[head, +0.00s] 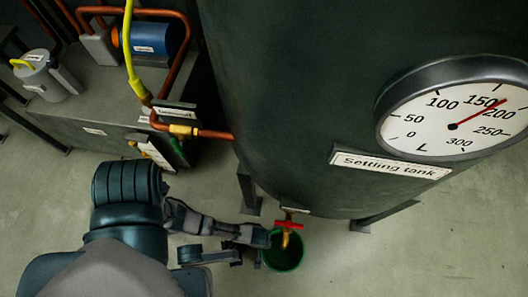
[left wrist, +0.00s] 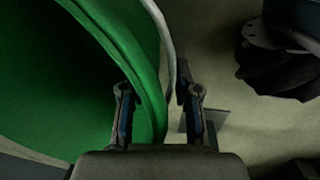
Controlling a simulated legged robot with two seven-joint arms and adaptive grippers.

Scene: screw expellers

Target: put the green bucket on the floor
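The green bucket (head: 287,252) is below the red-handled tap (head: 288,226) at the bottom of the settling tank in the head view. I cannot tell whether it hangs or rests on something. In the left wrist view the bucket (left wrist: 105,60) fills the left side, with a thin pale handle along its rim. My left gripper (head: 262,238) is at the bucket's left side. In the left wrist view its two fingers (left wrist: 160,112) are apart, with the rim passing between them and visible gaps beside it. My right gripper is not in view.
The dark settling tank (head: 290,110) with a large round gauge (head: 455,120) stands over the bucket. Its legs (head: 248,192) reach the floor close to my left arm. A grey machine base (head: 95,115) with pipes is at the left. Floor (head: 350,265) is clear right of the bucket.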

